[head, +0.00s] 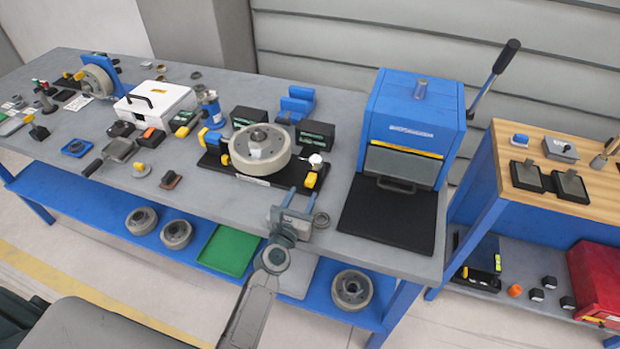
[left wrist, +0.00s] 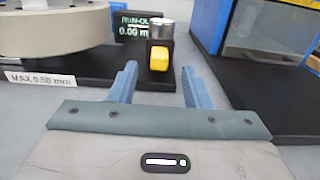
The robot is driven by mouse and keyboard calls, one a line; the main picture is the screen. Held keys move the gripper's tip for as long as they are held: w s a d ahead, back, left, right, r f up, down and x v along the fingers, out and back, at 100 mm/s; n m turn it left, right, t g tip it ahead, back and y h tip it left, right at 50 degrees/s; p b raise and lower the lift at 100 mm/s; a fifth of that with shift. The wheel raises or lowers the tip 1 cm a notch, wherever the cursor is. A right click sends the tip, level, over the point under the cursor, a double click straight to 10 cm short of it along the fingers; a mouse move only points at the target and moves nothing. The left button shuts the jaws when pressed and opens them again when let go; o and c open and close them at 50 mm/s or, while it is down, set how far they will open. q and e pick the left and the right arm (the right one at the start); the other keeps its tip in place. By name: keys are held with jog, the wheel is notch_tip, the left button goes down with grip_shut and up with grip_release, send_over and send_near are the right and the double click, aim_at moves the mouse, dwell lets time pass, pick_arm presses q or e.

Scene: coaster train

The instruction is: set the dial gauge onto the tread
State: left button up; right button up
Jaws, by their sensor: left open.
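A grey wheel (head: 260,150) lies flat on a black base (head: 214,166) on the workbench, its outer rim being the tread. At the base's right end stands a small silver-topped part with a yellow block, which looks like the dial gauge (head: 316,159). In the left wrist view the gauge (left wrist: 160,32) stands upright just beyond my fingers, apart from the wheel's rim (left wrist: 60,28). My left gripper (head: 293,197) is open and empty in front of it, with the yellow block between the fingertips (left wrist: 160,68) in line of sight. My right gripper is out of view.
A blue press (head: 412,125) with a black mat (head: 390,215) stands close on the right. A run-out readout (left wrist: 132,28) showing 0.00 mm is behind the gauge. A white case (head: 155,104) and small tools crowd the bench's left. A lower shelf holds more wheels.

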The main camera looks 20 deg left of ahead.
aim_at(308, 183)
pick_arm(q)
jog(key=w, duration=0.7)
jog(key=shift+d+f, duration=0.1)
grip_shut()
